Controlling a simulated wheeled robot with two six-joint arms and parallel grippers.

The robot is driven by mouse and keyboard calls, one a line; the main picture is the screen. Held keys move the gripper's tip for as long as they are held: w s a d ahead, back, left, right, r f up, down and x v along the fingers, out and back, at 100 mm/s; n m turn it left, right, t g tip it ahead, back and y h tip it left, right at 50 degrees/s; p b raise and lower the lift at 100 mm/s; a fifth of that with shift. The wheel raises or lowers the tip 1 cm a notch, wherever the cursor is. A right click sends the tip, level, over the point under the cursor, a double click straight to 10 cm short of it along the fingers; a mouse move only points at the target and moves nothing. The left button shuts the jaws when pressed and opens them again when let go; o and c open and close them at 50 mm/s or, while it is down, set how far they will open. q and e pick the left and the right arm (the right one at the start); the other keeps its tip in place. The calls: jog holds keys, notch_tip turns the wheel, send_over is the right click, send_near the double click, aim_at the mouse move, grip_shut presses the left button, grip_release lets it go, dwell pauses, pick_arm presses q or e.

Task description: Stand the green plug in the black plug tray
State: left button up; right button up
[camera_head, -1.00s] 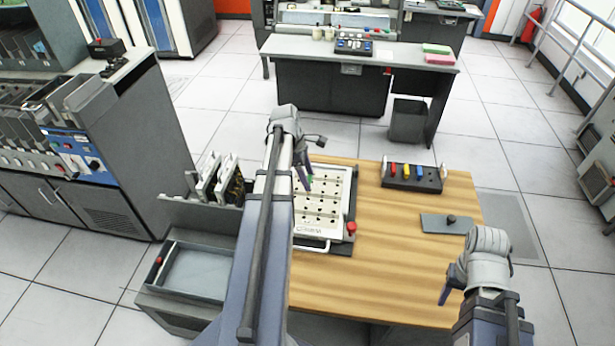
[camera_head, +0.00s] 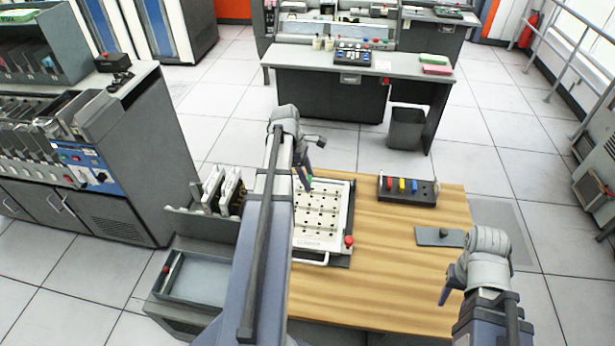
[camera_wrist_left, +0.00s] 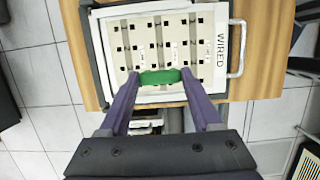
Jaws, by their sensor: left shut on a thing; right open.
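The green plug (camera_wrist_left: 160,77) is held between the two fingers of my left gripper (camera_wrist_left: 163,88) in the left wrist view. In the head view my left gripper (camera_head: 306,182) is above the white plugboard (camera_head: 322,212), and a bit of green shows at its tips. The plug appears to be over the board; whether it touches is hard to tell. The black plug tray (camera_head: 408,197) is on the table to the right of the board, with red, blue and yellow plugs standing in it. My right gripper (camera_head: 446,292) is open and empty near the table's right side.
The wooden table (camera_head: 390,270) has free room in front of the tray. A grey bin unit (camera_head: 197,277) with upright cards stands left of the table.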

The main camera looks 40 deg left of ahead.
pick_arm(q)
jog(key=shift+r+p, duration=1.55)
jog(key=shift+r, duration=0.2)
notch_tip(320, 180, down, 3)
jog(key=b, duration=0.3)
jog(key=shift+f, duration=0.2)
jog(key=shift+r, duration=0.2)
